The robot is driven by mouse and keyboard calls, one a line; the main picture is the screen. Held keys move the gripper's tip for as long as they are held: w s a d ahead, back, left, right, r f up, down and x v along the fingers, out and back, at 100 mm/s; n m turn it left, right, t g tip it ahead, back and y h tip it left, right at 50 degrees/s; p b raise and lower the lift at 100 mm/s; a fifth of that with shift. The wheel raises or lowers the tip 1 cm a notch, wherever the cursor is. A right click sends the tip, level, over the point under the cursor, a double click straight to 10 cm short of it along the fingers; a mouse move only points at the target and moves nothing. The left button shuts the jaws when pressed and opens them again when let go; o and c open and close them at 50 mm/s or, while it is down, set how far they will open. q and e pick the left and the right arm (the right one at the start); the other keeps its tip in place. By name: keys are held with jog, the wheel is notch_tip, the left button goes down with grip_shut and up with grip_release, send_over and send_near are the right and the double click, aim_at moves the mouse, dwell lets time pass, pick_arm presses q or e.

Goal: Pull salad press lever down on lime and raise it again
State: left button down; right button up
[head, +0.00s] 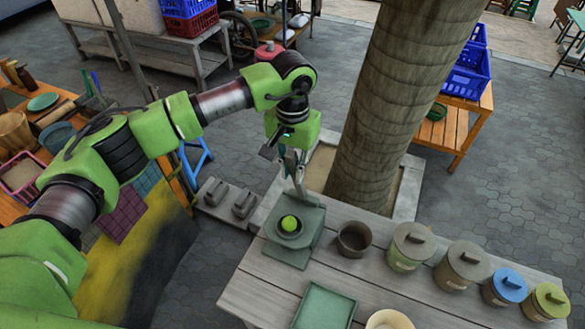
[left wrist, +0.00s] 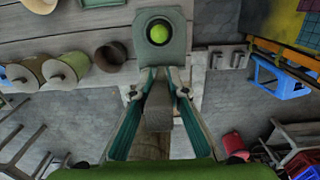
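The green-grey salad press (head: 309,224) stands on the near table, with a bright green lime (head: 289,224) in its round cup. The left wrist view also shows the press (left wrist: 178,57) and the lime (left wrist: 159,33) uncovered. The press lever (left wrist: 158,105), a grey-brown bar, stands raised between the fingers of my left gripper (left wrist: 158,93). The fingers are apart, with a gap visible on each side of the bar. In the head view my left gripper (head: 293,165) is above and behind the press; the lever is hard to tell from the fingers there. My right gripper is out of view.
A dark cup (head: 354,239), several lidded pots (head: 411,246) and a green tray (head: 324,307) stand on the wooden table (head: 256,300), right of and in front of the press. A thick tree trunk (head: 395,100) rises just behind.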

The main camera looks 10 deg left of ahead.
pick_arm(q)
jog(key=shift+s+f+b, duration=0.1)
jog(key=shift+f+b, duration=0.15)
jog(key=shift+b, duration=0.2)
jog(key=s+a+f+t+h+b, duration=0.1)
jog(key=s+f+t+b, duration=0.4)
jog(key=b, duration=1.5)
jog(key=s+a, duration=0.1)
jog(key=s, duration=0.2)
jog(key=shift+a+f+t+h, duration=0.25)
jog(key=shift+a+t+h, duration=0.05)
jog(key=shift+h, duration=0.1)
jog(key=c, duration=2)
grip_release()
jog(key=shift+o, duration=0.2)
